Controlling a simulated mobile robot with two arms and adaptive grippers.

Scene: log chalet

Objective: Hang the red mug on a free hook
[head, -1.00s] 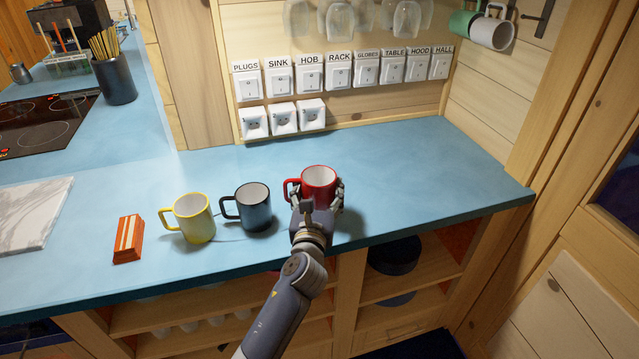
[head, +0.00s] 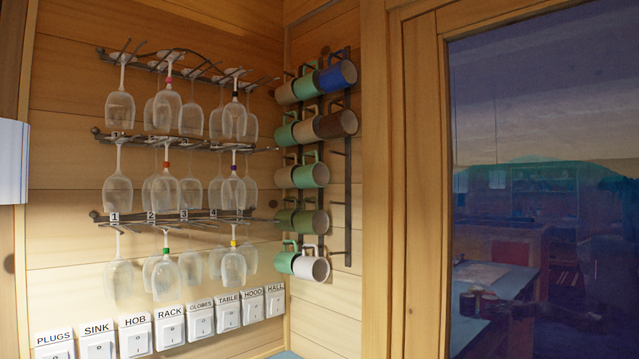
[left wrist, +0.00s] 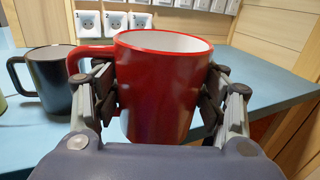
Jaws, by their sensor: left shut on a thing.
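The red mug (left wrist: 160,85) stands upright between the fingers of my left gripper (left wrist: 160,100) in the left wrist view. The fingers are shut on its sides, and its handle points left. Its base is hidden, so I cannot tell if it touches the counter. In the head view, a dark metal mug rack (head: 347,185) is fixed to the wall beside the door frame, with several rows of hung mugs. The top two rows look full. Short bare hooks (head: 337,153) show at the right end of lower rows. My grippers are outside the head view.
A dark mug (left wrist: 45,80) stands left of the red one on the blue counter (left wrist: 270,85). A rack of hanging wine glasses (head: 165,145) is left of the mug rack. A blue mug (head: 338,76) and a brown mug (head: 336,124) fill right-end hooks. Labelled switches (head: 200,322) sit below.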

